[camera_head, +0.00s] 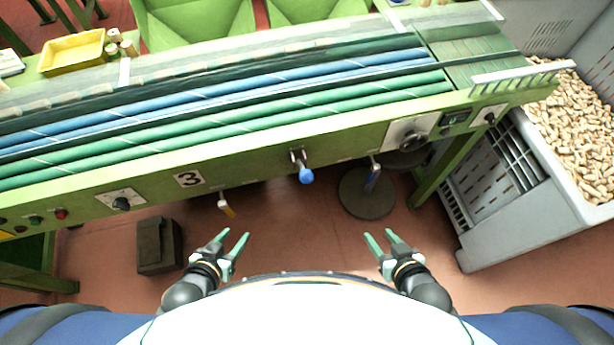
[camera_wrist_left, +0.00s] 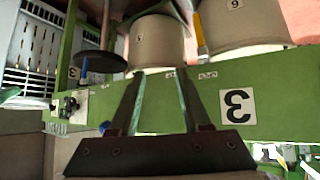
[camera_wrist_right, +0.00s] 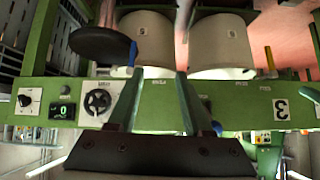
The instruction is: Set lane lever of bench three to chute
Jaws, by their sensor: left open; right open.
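Bench three is a green bench with a "3" sign (camera_head: 189,178) on its front panel. A lever with a round blue knob (camera_head: 305,174) sticks out of the panel right of the sign, its knob hanging down below its bracket. The frames show no readable lane labels beside it. My left gripper (camera_head: 234,236) is open and empty, in front of the bench, left of the knob and below it in the picture. My right gripper (camera_head: 380,235) is open and empty, right of the knob. Both are apart from the lever. The knob also shows partly in the left wrist view (camera_wrist_left: 105,128).
A yellow-tipped handle (camera_head: 227,208) and a blue handle (camera_head: 373,178) hang under the bench edge. A handwheel (camera_head: 408,134) and a dark rotary knob (camera_head: 121,203) are on the panel. A grey crate of corks (camera_head: 469,225) stands right. A dark box (camera_head: 158,245) is on the floor.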

